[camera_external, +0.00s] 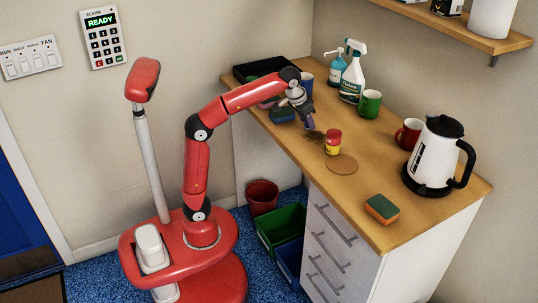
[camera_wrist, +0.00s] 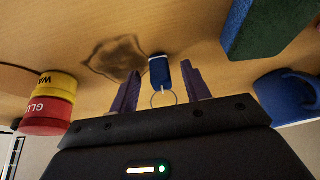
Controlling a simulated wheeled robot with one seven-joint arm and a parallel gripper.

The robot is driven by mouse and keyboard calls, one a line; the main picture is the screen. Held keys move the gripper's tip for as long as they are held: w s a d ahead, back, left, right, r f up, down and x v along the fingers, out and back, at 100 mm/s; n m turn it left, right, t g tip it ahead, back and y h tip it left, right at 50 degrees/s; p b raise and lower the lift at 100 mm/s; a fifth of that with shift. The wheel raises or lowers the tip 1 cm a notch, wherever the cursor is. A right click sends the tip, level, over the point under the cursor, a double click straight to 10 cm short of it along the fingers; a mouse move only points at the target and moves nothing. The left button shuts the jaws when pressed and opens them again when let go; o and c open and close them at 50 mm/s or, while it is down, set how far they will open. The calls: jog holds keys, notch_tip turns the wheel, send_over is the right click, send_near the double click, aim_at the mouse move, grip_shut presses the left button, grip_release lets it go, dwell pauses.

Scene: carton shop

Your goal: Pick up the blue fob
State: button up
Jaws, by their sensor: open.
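The blue fob (camera_wrist: 160,72) lies on the wooden counter in the wrist view, with a metal ring at its near end. My gripper (camera_wrist: 161,68) is open, with one dark finger on each side of the fob. The fob appears between the fingers, with gaps on both sides; I cannot tell how far above the counter the fingertips are. In the external view my gripper (camera_external: 308,124) points down over the counter, and I cannot make out the fob there.
A brown patch (camera_wrist: 117,57) lies left of the fob. A red and yellow glue jar (camera_wrist: 50,105) stands further left. A blue-green sponge (camera_wrist: 265,25) and a blue mug (camera_wrist: 290,95) are at right. A kettle (camera_external: 433,155) and another sponge (camera_external: 382,208) stand farther along the counter (camera_external: 375,185).

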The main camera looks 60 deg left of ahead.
jog(key=shift+x, duration=0.8)
jog(key=shift+c, duration=0.5)
grip_shut()
jog(key=shift+r, duration=0.1)
